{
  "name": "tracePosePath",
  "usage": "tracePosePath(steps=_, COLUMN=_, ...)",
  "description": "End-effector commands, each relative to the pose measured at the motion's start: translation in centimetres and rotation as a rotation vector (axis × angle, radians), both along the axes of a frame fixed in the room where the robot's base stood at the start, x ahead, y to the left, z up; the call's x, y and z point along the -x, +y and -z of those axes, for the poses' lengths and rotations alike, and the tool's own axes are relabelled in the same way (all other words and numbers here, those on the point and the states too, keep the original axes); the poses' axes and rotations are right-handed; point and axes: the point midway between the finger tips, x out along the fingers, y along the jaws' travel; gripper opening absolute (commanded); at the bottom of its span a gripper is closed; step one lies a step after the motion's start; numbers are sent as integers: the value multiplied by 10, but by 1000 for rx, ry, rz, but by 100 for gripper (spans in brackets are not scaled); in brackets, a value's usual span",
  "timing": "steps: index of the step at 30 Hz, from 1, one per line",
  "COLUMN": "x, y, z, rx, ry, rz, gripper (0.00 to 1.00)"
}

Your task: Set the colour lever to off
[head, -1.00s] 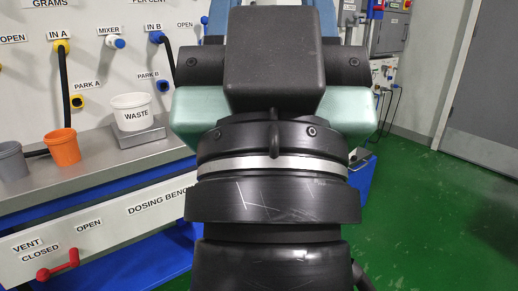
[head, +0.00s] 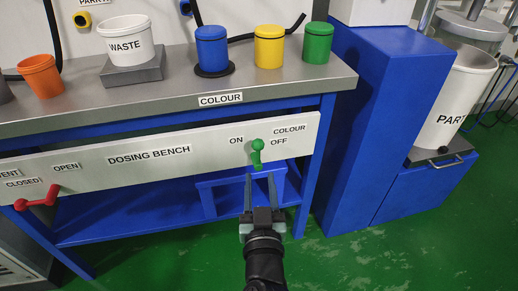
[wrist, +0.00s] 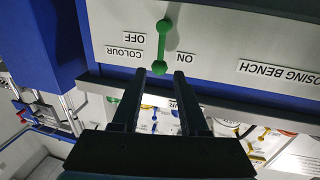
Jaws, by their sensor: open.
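The green colour lever (head: 257,152) is on the white front panel of the dosing bench, between the ON label on its left and the OFF label on its right. It stands roughly upright, with a round knob at each end. The wrist view shows the panel upside down, with the lever (wrist: 162,46) between the same labels. My gripper (head: 260,178) is open and empty, in front of the panel and just below the lever in the head view. In the wrist view the lower-pictured knob appears between the fingertips (wrist: 160,74); I cannot tell whether they touch it.
A red lever (head: 38,198) is at the panel's left, by OPEN and CLOSED. Blue (head: 212,50), yellow (head: 269,46) and green (head: 317,43) pots, an orange cup (head: 41,76) and a WASTE tub (head: 125,42) stand on the bench top. A blue cabinet (head: 375,120) stands at right.

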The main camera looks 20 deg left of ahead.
Motion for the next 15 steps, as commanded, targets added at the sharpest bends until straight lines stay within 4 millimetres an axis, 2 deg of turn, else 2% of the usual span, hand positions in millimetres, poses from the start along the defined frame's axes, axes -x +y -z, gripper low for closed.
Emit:
tracePosePath(steps=9, x=-56, y=24, z=-1, rx=1, ry=-3, rz=-1, gripper=43)
tracePosePath(steps=15, x=-81, y=34, z=0, rx=0, ry=-2, rz=-1, gripper=43)
